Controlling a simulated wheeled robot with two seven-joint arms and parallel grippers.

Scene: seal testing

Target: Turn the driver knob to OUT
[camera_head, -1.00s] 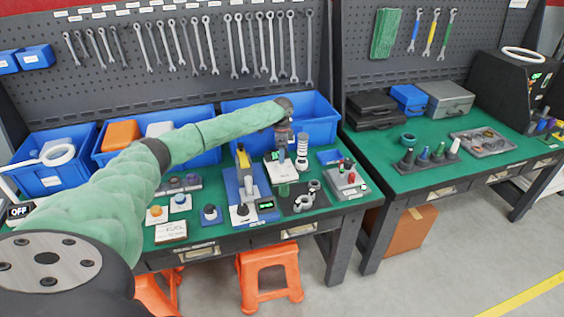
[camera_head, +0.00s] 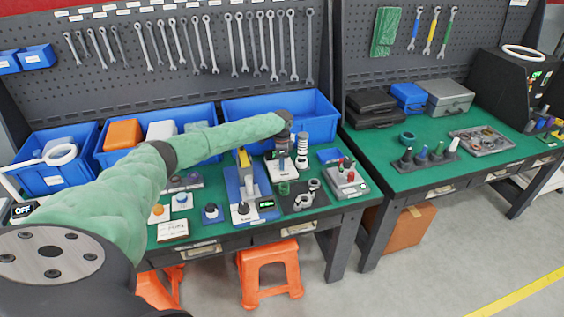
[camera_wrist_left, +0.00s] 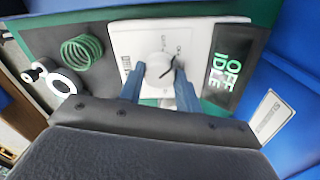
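The driver knob (camera_wrist_left: 159,70) is a round white knob with a dark pointer line, on a white plate (camera_wrist_left: 122,40). In the left wrist view the line slants toward the upper right. The blue fingers of my left gripper (camera_wrist_left: 160,82) stand apart on both sides of the knob; I cannot tell if they touch it. A black display (camera_wrist_left: 228,70) beside the plate reads OFF and IDLE. In the head view my left gripper (camera_head: 285,150) is down over the white plate (camera_head: 275,170), partly hiding the knob. My right gripper is not in view.
A green spring (camera_head: 284,188) and grey rings (camera_head: 303,203) lie just in front of the plate. A press on a blue base (camera_head: 236,185) stands to the left, a grey box with red knobs (camera_head: 346,180) to the right. A blue bin (camera_head: 325,112) is behind.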

